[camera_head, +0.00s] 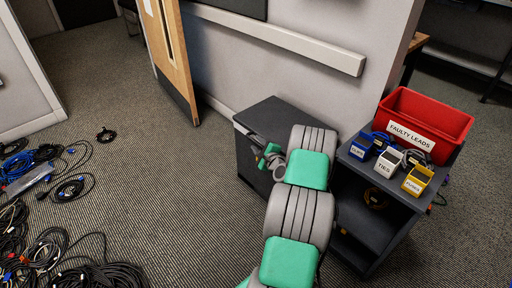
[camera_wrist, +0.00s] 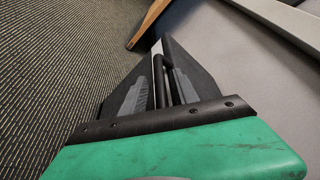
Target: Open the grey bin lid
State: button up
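The grey bin (camera_head: 245,163) stands against the wall, left of the dark shelf unit. Its dark lid (camera_head: 280,112) lies flat and closed on top. My gripper (camera_head: 262,152) is at the bin's front side, by the front edge of the lid; my arm covers the bin's right part. In the wrist view my gripper (camera_wrist: 163,85) points at the dark bin, with its ribbed fingers apart. A thin black bar (camera_wrist: 167,55), perhaps the lid's handle, shows between or just beyond them. I cannot tell whether the fingers touch it.
The shelf unit (camera_head: 366,225) holds a red faulty leads bin (camera_head: 438,112) and small blue, white and yellow boxes, close right of my arm. Tangled cables (camera_head: 60,245) cover the floor at left. A wooden door (camera_head: 171,50) stands behind.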

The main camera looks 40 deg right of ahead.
jog(key=shift+x, duration=0.8)
jog(key=shift+c, duration=0.4)
grip_shut()
jog(key=shift+a, duration=0.1)
